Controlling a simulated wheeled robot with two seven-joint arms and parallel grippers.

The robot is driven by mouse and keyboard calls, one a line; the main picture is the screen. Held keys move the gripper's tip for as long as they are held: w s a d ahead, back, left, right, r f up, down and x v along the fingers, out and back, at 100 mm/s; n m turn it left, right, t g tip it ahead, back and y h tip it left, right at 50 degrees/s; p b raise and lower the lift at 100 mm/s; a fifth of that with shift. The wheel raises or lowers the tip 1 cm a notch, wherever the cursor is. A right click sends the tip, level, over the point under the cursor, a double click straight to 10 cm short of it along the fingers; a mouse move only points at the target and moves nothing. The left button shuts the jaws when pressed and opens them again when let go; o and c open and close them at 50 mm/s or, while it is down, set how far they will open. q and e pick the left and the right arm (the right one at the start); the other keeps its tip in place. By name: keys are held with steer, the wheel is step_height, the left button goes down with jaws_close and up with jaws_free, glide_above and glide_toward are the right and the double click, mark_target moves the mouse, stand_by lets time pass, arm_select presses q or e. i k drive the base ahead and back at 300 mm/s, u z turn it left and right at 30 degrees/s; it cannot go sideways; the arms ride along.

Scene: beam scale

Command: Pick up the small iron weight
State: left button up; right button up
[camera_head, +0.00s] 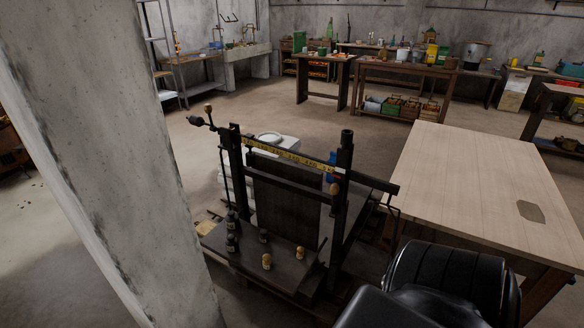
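The beam scale (287,158) stands in the middle, a dark frame with a yellow marked beam. On its low dark front platform (246,266) stand several small weights. Dark, iron-looking weights stand at the platform's left: one in front (231,243), one just behind it (231,221), and a smaller one (263,236) to their right. Two brass-coloured weights, one in front (267,262) and one to the right (300,253), are also there. I cannot tell for sure which dark one the task means. Neither gripper is in view.
A concrete pillar (110,150) stands close on the left. A wooden table (480,185) with a dark patch stands to the right of the scale. White sacks or blocks (270,140) lie behind the scale. A black rounded part, probably my arm, fills the bottom right.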

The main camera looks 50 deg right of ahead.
mark_target(264, 238)
steer(key=k, duration=0.15)
steer(key=z, duration=2.15)
